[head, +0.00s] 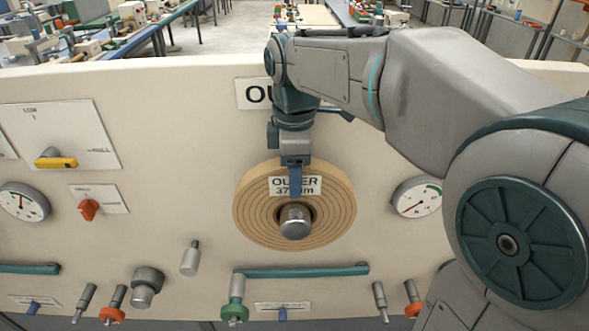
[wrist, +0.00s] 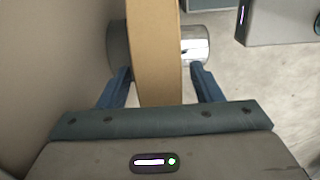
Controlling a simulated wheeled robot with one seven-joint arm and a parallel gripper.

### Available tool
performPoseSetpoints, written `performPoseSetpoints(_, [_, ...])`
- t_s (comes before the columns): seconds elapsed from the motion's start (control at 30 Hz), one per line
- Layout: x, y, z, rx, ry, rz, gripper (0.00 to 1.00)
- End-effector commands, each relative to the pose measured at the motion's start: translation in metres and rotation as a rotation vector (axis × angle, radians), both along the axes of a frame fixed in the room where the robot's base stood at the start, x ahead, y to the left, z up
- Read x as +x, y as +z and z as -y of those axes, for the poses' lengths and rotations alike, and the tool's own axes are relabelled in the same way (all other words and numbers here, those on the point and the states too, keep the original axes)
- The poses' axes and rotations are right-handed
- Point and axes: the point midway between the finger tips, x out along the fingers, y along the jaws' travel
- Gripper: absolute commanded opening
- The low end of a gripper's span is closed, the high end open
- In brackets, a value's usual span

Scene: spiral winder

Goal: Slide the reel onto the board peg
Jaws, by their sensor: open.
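The tan wound reel (head: 252,218) stands upright against the panel in the head view, with a white "OUTER" label on its face. The board peg (head: 295,222) passes through its centre, and its rounded metal end sticks out in front. In the wrist view the reel (wrist: 154,50) shows edge-on, with the peg's shiny end (wrist: 195,48) to its right and a grey metal part to its left. My gripper (head: 297,192) is at the reel's upper rim. Its fingers are open, one on each side of the reel, with gaps between them and the reel. The reel's hole is mostly hidden.
The cream panel (head: 180,150) carries a partly hidden sign (head: 253,94) above the reel. A gauge (head: 418,197) is to the right. A teal bar (head: 300,271) and several knobs are below. My arm covers the right side.

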Motion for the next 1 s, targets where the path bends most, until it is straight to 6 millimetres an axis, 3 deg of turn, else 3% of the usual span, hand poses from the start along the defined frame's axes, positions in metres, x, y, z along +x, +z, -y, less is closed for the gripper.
performPoseSetpoints(0.23, [-0.0001,-0.0010,0.0000,0.000,0.000,0.000,0.59])
performPoseSetpoints(0.47, [-0.0001,-0.0008,0.0000,0.000,0.000,-0.001,0.00])
performPoseSetpoints(0.53, [-0.0001,-0.0007,0.0000,0.000,0.000,-0.001,0.00])
performPoseSetpoints(0.57, [-0.0001,-0.0007,0.0000,0.000,0.000,-0.001,0.31])
performPoseSetpoints(0.67, [-0.0001,-0.0006,0.0000,0.000,0.000,0.000,0.03])
performPoseSetpoints(0.7, [-0.0001,-0.0006,0.0000,0.000,0.000,-0.001,0.00])
performPoseSetpoints(1.0, [0.0002,0.0010,0.0000,0.002,0.000,0.003,0.00])
